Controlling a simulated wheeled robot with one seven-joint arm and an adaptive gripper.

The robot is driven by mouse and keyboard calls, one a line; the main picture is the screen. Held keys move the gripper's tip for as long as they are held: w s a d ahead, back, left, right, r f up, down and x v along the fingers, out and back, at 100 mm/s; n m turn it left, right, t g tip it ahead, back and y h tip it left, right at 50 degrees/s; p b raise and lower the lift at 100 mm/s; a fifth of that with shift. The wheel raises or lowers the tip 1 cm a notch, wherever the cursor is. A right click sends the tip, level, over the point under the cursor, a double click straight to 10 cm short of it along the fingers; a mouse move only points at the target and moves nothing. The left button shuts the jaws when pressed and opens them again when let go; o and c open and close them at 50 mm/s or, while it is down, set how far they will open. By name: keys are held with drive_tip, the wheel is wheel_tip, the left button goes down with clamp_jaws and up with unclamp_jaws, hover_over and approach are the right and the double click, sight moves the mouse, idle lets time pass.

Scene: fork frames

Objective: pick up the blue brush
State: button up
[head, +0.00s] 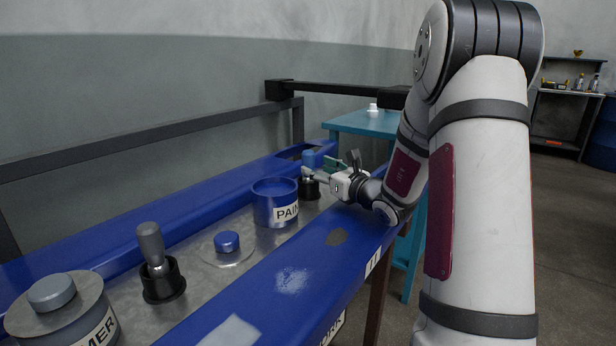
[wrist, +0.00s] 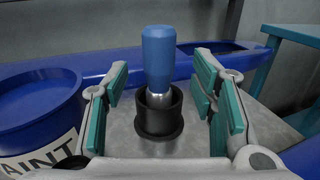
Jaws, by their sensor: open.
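The blue brush (wrist: 158,62) stands upright in a black holder (wrist: 159,118) on the grey bench surface, its blue handle up. In the head view the brush's blue top (head: 312,158) shows just behind my gripper (head: 312,172). In the wrist view my gripper (wrist: 162,108) is open, with one teal-padded finger on each side of the brush. The brush is between the fingers in the picture, with a visible gap on both sides. I cannot tell how far in depth the fingertips reach.
A blue paint can (head: 275,205) stands left of the brush, close to my gripper's left finger. A grey brush (head: 152,246) in a black holder, a blue-knobbed lid (head: 227,243) and a grey can (head: 72,305) stand nearer. Blue bench rails (head: 300,285) edge the surface.

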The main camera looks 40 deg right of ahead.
sight(312, 165)
drive_tip(key=w+b, duration=0.1)
drive_tip(key=w, duration=0.4)
drive_tip(key=shift+a, duration=0.1)
drive_tip(key=shift+r, duration=0.1)
drive_tip(key=shift+c, duration=0.6)
clamp_jaws()
